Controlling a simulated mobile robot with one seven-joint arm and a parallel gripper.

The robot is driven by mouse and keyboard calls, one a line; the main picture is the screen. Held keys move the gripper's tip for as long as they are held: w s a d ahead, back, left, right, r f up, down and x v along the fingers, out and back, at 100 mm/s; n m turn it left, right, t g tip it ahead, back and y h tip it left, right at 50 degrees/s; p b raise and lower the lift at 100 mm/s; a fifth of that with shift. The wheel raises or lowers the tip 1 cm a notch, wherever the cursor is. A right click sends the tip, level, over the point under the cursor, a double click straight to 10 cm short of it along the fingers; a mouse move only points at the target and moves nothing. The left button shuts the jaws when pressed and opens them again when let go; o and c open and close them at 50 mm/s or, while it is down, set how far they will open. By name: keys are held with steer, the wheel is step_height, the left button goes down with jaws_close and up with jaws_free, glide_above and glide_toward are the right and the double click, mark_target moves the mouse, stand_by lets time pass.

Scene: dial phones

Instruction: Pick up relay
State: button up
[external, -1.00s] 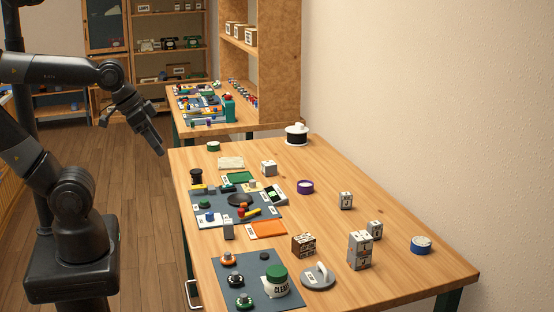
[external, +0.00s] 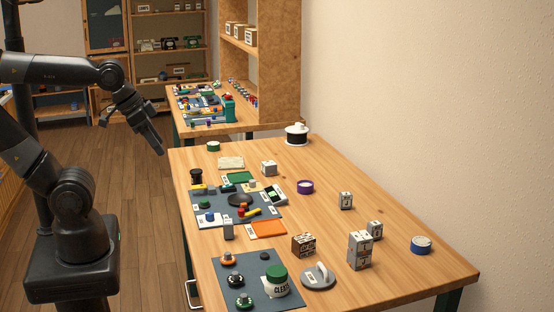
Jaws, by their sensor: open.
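My gripper (external: 158,148) hangs in the air left of the table's far left corner, pointing down and to the right. It is open and nothing shows between its fingers. It touches nothing on the table. I cannot tell for sure which thing is the relay. Candidates are small grey-white boxes with dark marks: one at the back (external: 268,168), one at the right (external: 345,201), a stacked pair (external: 360,249) with a small box (external: 375,230) beside it, and a narrow upright one (external: 228,229) near the mats.
The table's middle right has free room. A wall stands at right.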

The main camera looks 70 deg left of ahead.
steer(key=m+g, duration=0.2)
steer(key=g, duration=0.2)
glide_above(228, 221)
steer(key=f, duration=1.1)
steer(key=s+f, duration=0.1)
steer(key=f, duration=0.5)
steer(key=shift+w+f, duration=0.3)
steer(key=shift+f, duration=0.25)
steer(key=f, duration=0.5)
steer(key=shift+w, duration=0.25)
steer(key=shift+f, duration=2.8)
steer(key=c, duration=1.1)
